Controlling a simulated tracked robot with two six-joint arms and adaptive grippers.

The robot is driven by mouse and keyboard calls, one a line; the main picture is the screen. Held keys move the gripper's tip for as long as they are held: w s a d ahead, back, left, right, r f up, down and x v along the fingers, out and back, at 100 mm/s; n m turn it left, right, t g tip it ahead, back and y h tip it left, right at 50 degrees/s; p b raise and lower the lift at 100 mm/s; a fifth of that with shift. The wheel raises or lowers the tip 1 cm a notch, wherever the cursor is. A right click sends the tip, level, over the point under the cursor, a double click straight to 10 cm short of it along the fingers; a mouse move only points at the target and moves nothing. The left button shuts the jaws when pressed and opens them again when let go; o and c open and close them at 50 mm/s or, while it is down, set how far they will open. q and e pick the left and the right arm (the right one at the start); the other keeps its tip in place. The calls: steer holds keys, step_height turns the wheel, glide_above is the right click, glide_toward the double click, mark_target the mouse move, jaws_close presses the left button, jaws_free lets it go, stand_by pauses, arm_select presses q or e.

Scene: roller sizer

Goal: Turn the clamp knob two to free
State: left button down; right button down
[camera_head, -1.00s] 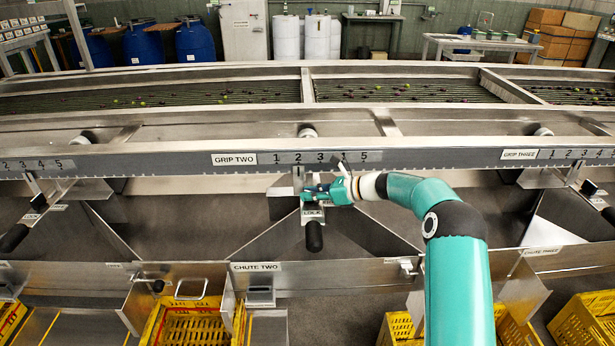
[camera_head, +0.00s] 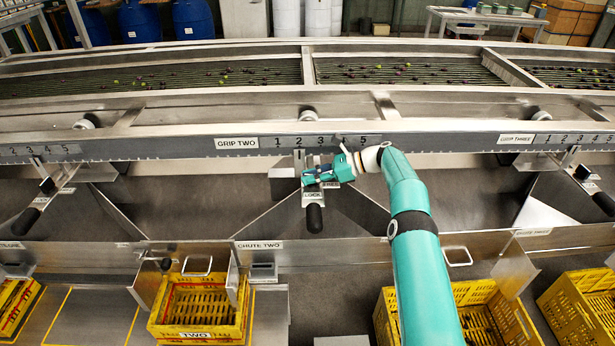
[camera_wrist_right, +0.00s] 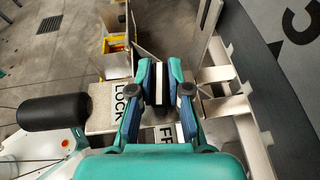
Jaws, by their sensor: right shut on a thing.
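The GRIP TWO scale (camera_head: 325,141) runs along the grey rail. Below it hangs a metal clamp plate (camera_head: 312,196) marked LOCK, with a black handle (camera_head: 314,218) at its lower end. My right gripper (camera_head: 318,177) is at the upper part of this plate. In the right wrist view its fingers (camera_wrist_right: 160,84) are shut on the black clamp knob two (camera_wrist_right: 158,92), which has a white stripe. The words LOCK and FREE show on the plate (camera_wrist_right: 101,108); FREE is partly hidden by a finger. My left gripper is not in view.
CHUTE TWO (camera_head: 259,245) and its metal walls lie below the clamp. Yellow crates (camera_head: 200,328) stand under the chutes. Similar clamps with black handles (camera_head: 26,221) are at left and right. Rollers with small fruit (camera_head: 400,73) lie behind the rail.

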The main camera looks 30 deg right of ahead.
steer(key=shift+d, duration=0.15)
steer(key=c, duration=1.1)
jaws_free()
